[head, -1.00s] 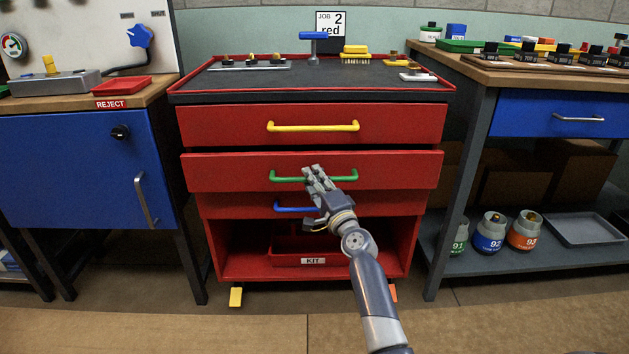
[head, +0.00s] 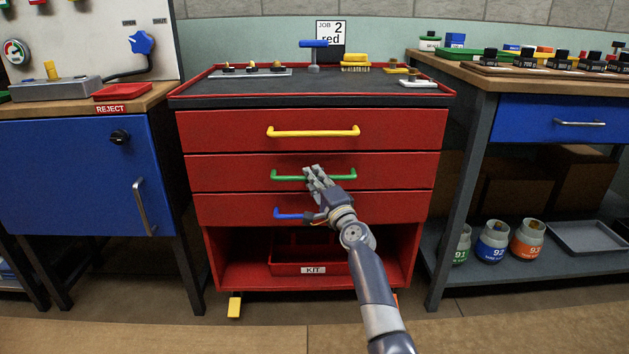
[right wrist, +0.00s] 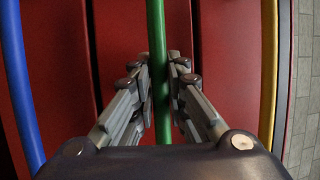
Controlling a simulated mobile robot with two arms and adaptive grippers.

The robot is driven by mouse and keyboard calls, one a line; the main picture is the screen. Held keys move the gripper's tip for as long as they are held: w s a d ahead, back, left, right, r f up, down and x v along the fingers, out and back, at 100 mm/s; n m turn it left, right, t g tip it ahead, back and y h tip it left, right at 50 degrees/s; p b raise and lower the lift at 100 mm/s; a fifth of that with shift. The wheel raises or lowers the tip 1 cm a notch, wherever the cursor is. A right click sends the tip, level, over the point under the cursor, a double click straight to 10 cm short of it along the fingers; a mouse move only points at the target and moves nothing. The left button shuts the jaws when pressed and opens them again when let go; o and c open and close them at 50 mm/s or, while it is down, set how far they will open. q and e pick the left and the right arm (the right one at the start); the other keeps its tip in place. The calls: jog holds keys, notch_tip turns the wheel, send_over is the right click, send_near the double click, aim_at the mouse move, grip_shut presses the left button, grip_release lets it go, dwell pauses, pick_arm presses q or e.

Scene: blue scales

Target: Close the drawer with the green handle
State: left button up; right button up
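The drawer with the green handle (head: 290,178) is the middle red drawer (head: 225,172) of the red cabinet. Its front now looks flush with the drawers above and below. My right gripper (head: 314,176) is at the right part of the green handle in the head view and hides some of it. In the right wrist view the green handle (right wrist: 156,35) runs between the two fingers of my right gripper (right wrist: 159,75). The fingertips are close against it on both sides, so the gripper looks shut on it. My left gripper is not in view.
The drawer with the yellow handle (head: 313,132) is above, and the drawer with the blue handle (head: 290,214) is below; both look closed. A red kit tray (head: 300,268) sits on the open bottom shelf. Blue-fronted benches stand left and right of the cabinet.

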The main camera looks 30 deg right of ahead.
jog(key=shift+w+r, duration=0.1)
dwell(0.3)
jog(key=shift+s+f, duration=0.25)
jog(key=shift+s, duration=0.25)
jog(key=v, duration=1.1)
jog(key=shift+r, duration=0.1)
